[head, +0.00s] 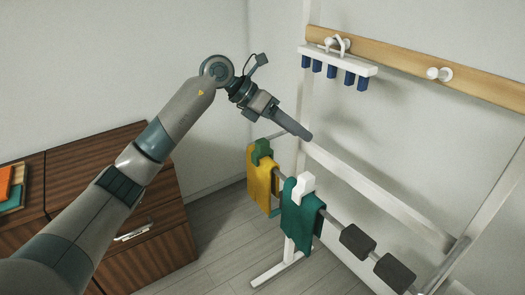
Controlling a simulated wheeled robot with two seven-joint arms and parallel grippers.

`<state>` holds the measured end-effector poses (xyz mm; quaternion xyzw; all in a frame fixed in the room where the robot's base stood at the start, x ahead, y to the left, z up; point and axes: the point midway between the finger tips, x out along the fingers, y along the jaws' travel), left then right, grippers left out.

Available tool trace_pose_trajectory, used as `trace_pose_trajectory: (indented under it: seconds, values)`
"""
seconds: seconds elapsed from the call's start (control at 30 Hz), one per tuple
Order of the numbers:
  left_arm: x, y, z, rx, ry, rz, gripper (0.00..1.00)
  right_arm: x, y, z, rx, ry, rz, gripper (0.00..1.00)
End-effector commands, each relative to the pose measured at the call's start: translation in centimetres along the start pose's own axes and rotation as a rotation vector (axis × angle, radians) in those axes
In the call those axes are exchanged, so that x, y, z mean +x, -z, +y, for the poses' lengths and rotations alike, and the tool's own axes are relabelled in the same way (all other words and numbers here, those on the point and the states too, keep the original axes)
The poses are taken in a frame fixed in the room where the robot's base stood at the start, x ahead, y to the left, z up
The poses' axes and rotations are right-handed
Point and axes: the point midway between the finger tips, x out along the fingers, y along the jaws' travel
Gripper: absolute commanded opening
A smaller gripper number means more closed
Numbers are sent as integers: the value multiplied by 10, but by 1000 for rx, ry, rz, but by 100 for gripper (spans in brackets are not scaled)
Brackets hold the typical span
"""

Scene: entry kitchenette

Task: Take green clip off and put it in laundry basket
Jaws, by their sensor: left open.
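The green clip (261,150) sits on top of a yellow cloth (262,183), which hangs over the near-left end of a rail. My left gripper (300,134) is open, above and slightly right of the green clip in the picture. It looks empty, and I see no contact with the clip. A white clip (299,187) sits on a dark green cloth (301,220) on the same rail, to the right. I see no laundry basket in the head view. My right gripper is not in view.
The rail (332,222) belongs to a white frame (375,197) and carries two dark grey blocks (357,240). A wooden wall board (415,63) holds a white hanger with blue pegs (337,63). A brown cabinet (150,255) stands left. Grey floor lies between.

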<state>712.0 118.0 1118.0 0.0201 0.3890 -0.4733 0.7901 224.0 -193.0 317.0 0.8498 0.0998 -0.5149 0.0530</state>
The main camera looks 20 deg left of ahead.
Motion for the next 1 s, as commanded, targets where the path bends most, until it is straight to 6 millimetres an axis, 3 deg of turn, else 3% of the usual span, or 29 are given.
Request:
trace_pose_trajectory:
  seconds: [0.1, 0.2, 0.3, 0.4, 0.77, 1.0]
  values:
    - [-52, 3, 40, 18, -189, 161, 45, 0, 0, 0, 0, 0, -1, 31]
    - [-91, 8, 62, 5, -308, 266, 45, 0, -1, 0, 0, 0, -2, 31]
    - [-120, 12, 74, -15, -387, 335, 45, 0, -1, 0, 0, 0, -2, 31]
    - [-137, 14, 80, -29, -430, 372, 45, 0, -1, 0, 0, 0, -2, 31]
    - [-143, 16, 81, -35, -444, 386, 45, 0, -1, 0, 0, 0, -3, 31]
    - [-133, 19, 85, -35, -441, 387, 45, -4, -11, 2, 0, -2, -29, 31]
